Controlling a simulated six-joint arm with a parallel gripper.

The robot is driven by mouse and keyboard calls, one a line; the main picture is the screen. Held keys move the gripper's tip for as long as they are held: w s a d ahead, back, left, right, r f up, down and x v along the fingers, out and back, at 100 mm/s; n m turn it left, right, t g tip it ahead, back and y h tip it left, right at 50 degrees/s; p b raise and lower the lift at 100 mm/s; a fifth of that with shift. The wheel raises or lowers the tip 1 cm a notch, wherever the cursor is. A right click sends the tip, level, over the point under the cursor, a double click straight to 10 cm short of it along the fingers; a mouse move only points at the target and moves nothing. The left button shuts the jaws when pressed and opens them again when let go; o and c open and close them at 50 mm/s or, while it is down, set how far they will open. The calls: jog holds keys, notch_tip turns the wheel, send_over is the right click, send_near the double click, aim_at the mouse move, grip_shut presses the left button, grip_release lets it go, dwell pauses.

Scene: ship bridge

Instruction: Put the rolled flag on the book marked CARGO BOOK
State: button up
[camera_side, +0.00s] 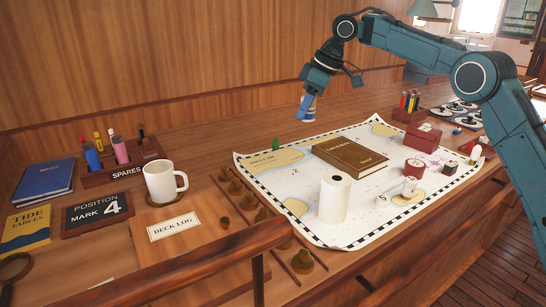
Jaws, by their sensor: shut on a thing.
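My gripper (305,103) hangs at the upper middle, beyond the chart's far edge. It is shut on a small blue, white and yellowish roll, the rolled flag (310,109), partly hidden behind the fingers. I cannot tell whether the flag clears the desk. A thick brown book (350,157) lies flat on the chart, to the right of and nearer than my gripper. Its cover lettering is too small to read surely, but it is the likely CARGO BOOK. Its top is bare.
The sea chart (290,185) carries a white upright roll (334,198), a green piece (275,144) and a dark red box (423,136). A pen holder (409,103) stands behind. A white mug (164,182), DECK LOG (195,225) and SPARES rack (125,172) are at left.

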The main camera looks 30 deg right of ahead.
jog(key=shift+w+d+m, duration=0.65)
jog(key=shift+d+m, duration=0.1)
jog(key=shift+m, duration=0.15)
jog(key=m+h, duration=0.6)
jog(key=m, duration=0.9)
send_over(356, 153)
jog(key=s, duration=0.1)
notch_tip(356, 153, down, 9)
jog(key=shift+a+f, duration=0.25)
jog(key=shift+f, duration=1.7)
jog(key=shift+a+f, duration=0.2)
jog(key=shift+f, duration=1.75)
jog(key=shift+f, duration=0.1)
jog(key=o, duration=0.9)
jog(key=shift+o, duration=0.2)
